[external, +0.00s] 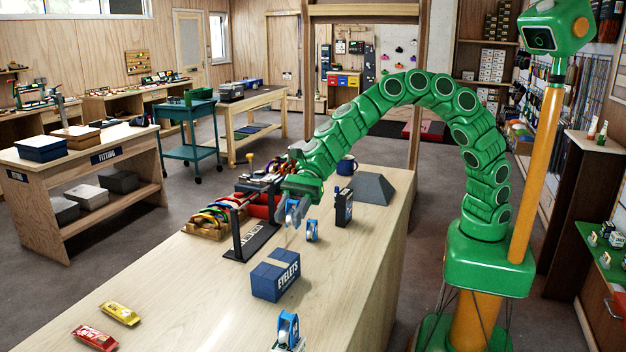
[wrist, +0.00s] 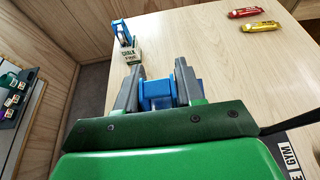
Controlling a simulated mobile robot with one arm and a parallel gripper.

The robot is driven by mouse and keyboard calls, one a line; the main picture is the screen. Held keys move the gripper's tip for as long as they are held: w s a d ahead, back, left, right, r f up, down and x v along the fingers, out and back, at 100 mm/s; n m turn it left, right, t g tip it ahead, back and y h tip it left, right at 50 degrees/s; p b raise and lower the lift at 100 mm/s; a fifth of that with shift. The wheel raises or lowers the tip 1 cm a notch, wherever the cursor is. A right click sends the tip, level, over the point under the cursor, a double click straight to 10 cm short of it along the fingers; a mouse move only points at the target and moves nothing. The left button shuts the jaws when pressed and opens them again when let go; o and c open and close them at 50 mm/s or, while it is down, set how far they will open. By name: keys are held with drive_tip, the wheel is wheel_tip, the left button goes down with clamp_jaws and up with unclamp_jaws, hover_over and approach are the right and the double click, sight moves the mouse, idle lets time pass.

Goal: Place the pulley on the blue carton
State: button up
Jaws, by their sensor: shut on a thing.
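The blue carton (external: 276,275), lettered EYELETS with a pale tape strip, sits on the wooden bench in front of my gripper (external: 291,214) in the external view. In the wrist view my gripper (wrist: 158,88) has its two grey fingers closed on a blue thing, which looks like the pulley (wrist: 158,95). Most of the held pulley is hidden by the fingers and gripper body. The gripper is above the bench, behind the carton and apart from it. The carton is mostly hidden from the wrist camera. The carton's top looks bare.
A blue wheeled piece (external: 312,231) shows just right of my gripper. A dark stand (external: 252,240) is to the left. A chalk box (wrist: 133,55) with a blue device (external: 288,327) is near the front edge. A red bar (external: 94,337) and yellow bar (external: 119,313) lie front left.

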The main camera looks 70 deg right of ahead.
drive_tip(key=shift+w+a+f, duration=0.55)
drive_tip(key=shift+a+f, duration=0.05)
drive_tip(key=shift+f, duration=0.4)
drive_tip(key=shift+w+a+f, duration=0.6)
drive_tip(key=shift+f, duration=0.45)
drive_tip(key=shift+w+a+f, duration=0.55)
drive_tip(key=shift+a+f, duration=0.05)
drive_tip(key=shift+f, duration=1.9)
drive_tip(key=shift+f, duration=0.15)
drive_tip(key=o, duration=1.1)
drive_tip(key=shift+d+r, duration=0.1)
drive_tip(key=shift+r, duration=0.15)
drive_tip(key=shift+v, duration=5.9)
drive_tip(key=shift+r, duration=0.1)
